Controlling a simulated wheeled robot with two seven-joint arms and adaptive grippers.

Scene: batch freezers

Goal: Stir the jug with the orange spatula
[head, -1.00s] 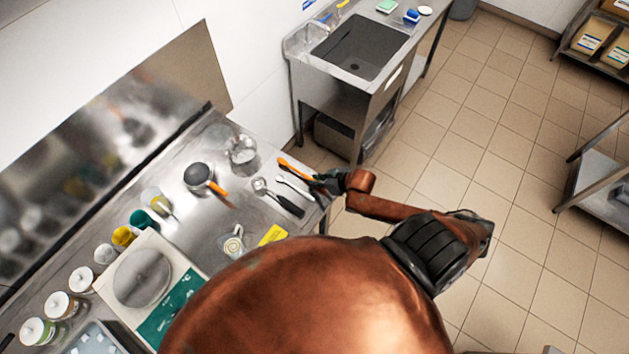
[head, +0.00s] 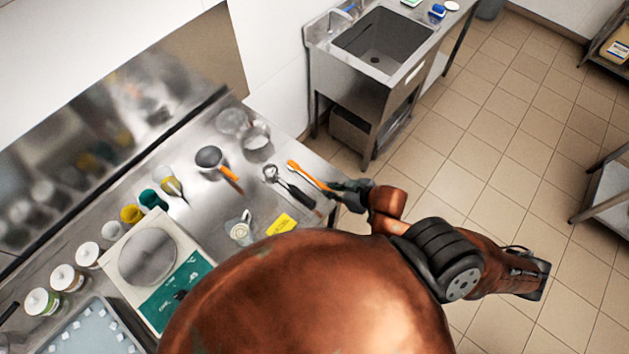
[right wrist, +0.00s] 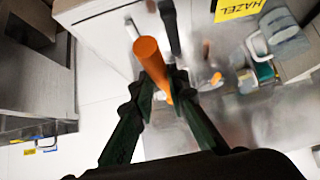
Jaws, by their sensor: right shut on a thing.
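The orange spatula (head: 307,173) is over the right end of the steel counter, its orange end towards the upper left. My right gripper (head: 346,189) is shut on it. In the right wrist view the spatula (right wrist: 151,66) sits between the fingers (right wrist: 166,92), pointing up and left. What seems to be the jug (head: 256,142), clear or shiny, stands on the counter left of and beyond the spatula. The spatula is outside it and apart from it. I cannot make out its contents. My left gripper is in neither view.
Close to the spatula lie a dark-handled scoop (head: 288,185), an orange-handled tool (head: 230,176) and a yellow card (head: 284,223). A scale (head: 190,285) and several lidded jars stand left. A sink (head: 378,45) stands beyond. Floor is open on the right.

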